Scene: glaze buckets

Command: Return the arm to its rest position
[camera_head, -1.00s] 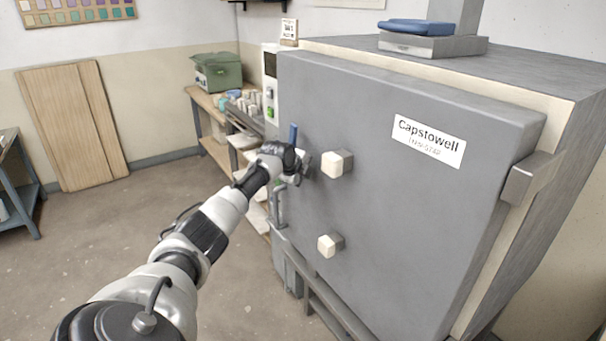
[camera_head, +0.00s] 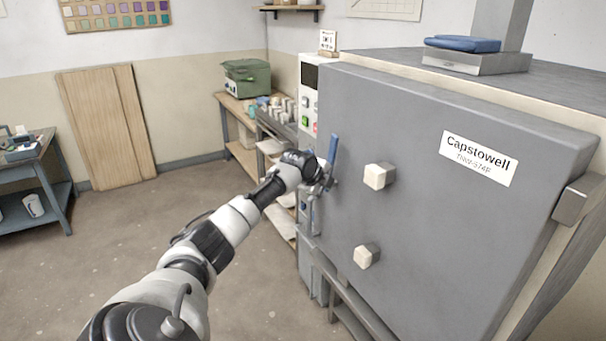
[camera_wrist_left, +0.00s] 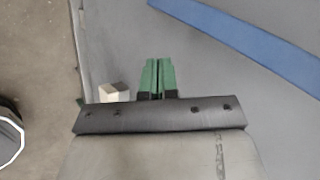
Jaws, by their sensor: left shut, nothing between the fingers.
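My left arm reaches from the bottom left of the head view toward the kiln's left edge. My left gripper (camera_head: 326,183) is at the kiln door (camera_head: 440,230), close to the blue handle (camera_head: 334,149); the head view does not show whether they touch. In the left wrist view the green fingertips (camera_wrist_left: 157,77) are together and empty. The blue handle (camera_wrist_left: 250,40) crosses the top right of that view, apart from the fingers. My right gripper does not show.
The grey kiln door has two pale plugs (camera_head: 379,176) (camera_head: 366,255) and appears closed. A wooden bench (camera_head: 238,110) with a green box (camera_head: 246,77) stands behind. A blue-grey cart (camera_head: 62,190) is at far left. Floor between is clear.

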